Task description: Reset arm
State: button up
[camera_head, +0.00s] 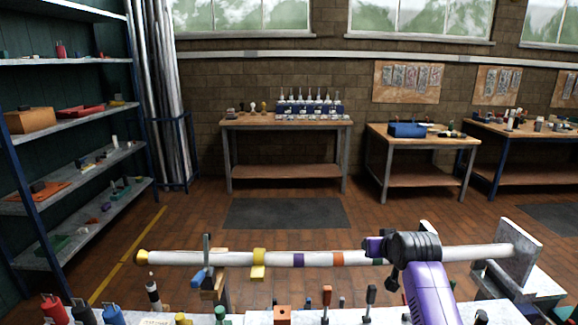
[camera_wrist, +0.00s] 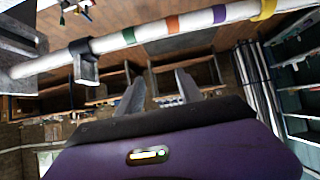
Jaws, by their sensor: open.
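My gripper (camera_wrist: 160,84) is open in the wrist view, its two grey fingers apart with nothing between them. In the head view my purple and black arm end reaches the right part of a long white mast (camera_head: 200,258); its fingertips cannot be made out there. The mast lies level, with a yellow left end and yellow, purple, orange and green bands. A pale flange plate (camera_head: 521,252) stands at its right end. In the wrist view the mast (camera_wrist: 110,42) crosses beyond the fingers, with a dark bracket (camera_wrist: 84,65) around or against it.
A blue-handled clamp (camera_head: 199,276) stands at the mast's left part. A front bench edge (camera_head: 250,314) holds several small tools and coloured parts. Shelves (camera_head: 78,121) stand at the left; workbenches (camera_head: 286,124) line the back wall. The brick floor between is clear, with a dark mat (camera_head: 286,212).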

jog(key=s+a+f+t, duration=0.2)
jog(key=s+f+t, duration=0.1)
jog(key=s, duration=1)
jog(key=s+a+f+t, duration=0.1)
jog(key=s+f+t, duration=0.25)
jog(key=s, duration=0.95)
jog(key=s+a+r+g, duration=0.1)
jog(key=s, duration=1.8)
jog(key=s+a+r+g, duration=0.1)
jog(key=s+r, duration=0.1)
jog(key=s, duration=1.6)
jog(key=shift+s, duration=0.4)
